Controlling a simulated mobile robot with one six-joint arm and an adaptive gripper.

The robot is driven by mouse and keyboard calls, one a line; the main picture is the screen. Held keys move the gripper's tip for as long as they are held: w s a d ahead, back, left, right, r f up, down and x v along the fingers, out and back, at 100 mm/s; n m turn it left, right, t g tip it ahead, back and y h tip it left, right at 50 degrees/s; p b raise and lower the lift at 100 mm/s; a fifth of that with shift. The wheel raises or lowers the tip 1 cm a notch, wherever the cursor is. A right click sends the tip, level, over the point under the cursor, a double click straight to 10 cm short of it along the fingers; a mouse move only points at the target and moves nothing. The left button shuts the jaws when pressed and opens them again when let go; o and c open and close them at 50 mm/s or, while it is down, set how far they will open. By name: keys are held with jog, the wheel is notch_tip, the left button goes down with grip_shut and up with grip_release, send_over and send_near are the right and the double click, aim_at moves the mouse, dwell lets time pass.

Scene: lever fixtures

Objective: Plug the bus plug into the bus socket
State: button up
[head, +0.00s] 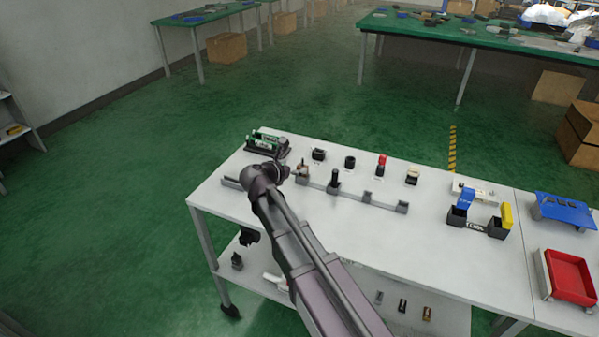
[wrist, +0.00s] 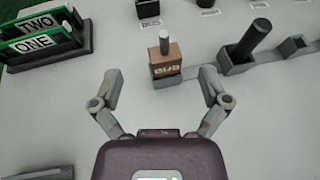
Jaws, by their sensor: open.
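The bus plug (wrist: 166,63) is a brown block with a grey pin on top and blurred white lettering that looks like "BUS". It sits upright in a grey holder (wrist: 168,82) on the white table, and shows small in the head view (head: 303,169). My gripper (wrist: 160,78) is open, its two fingers spread left and right on the near side of the plug, not closed on it. In the head view my gripper (head: 284,173) is by the left end of the holder rail.
A dark peg (wrist: 257,38) stands in a holder right of the plug. A dark socket (wrist: 147,8) is behind it. A rack with green-framed ONE and TWO boards (wrist: 42,40) stands at left. A red tray (head: 569,277) is far right.

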aim_at(301, 165)
jog(key=b+x, duration=0.2)
jog(key=x, duration=0.2)
jog(key=shift+s+f, duration=0.1)
jog(key=shift+f, duration=0.1)
jog(key=shift+w+d+f, duration=0.15)
jog(key=shift+w+d, duration=0.2)
jog(key=shift+w, duration=0.1)
jog(key=c, duration=1.1)
